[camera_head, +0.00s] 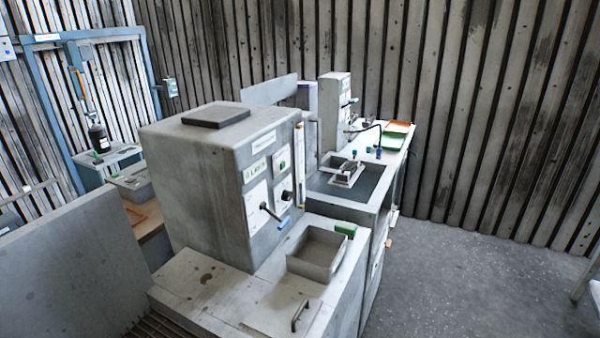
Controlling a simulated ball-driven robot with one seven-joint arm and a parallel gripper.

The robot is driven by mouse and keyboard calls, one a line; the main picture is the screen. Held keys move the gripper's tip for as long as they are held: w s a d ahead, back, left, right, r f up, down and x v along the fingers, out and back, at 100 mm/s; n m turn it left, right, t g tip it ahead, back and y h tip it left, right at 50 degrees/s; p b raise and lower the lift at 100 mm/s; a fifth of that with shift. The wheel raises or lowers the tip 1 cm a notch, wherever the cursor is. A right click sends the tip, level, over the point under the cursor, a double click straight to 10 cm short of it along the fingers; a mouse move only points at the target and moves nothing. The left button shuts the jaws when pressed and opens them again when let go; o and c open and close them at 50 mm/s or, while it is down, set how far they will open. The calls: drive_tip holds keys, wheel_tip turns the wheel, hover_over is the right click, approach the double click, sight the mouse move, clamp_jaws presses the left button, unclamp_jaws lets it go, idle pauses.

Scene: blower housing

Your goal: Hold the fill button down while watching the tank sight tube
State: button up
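A large grey box-shaped machine (195,170) stands near the middle on a bench. Its front panel has a small plate with a green button (282,164), a dark round knob (287,195) and a lever with a blue grip (283,222). I cannot read whether the green button is the fill button. A narrow upright yellowish strip (299,150) runs along the machine's right edge; it may be the sight tube, but no level in it can be made out. My gripper does not show, so nothing is seen touching the machine.
An open grey tray (317,252) sits on the bench before the machine. Behind are a sink basin (347,185) and a second machine (334,105). A grey partition (70,275) blocks the lower left. Clear concrete floor (470,280) lies at right.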

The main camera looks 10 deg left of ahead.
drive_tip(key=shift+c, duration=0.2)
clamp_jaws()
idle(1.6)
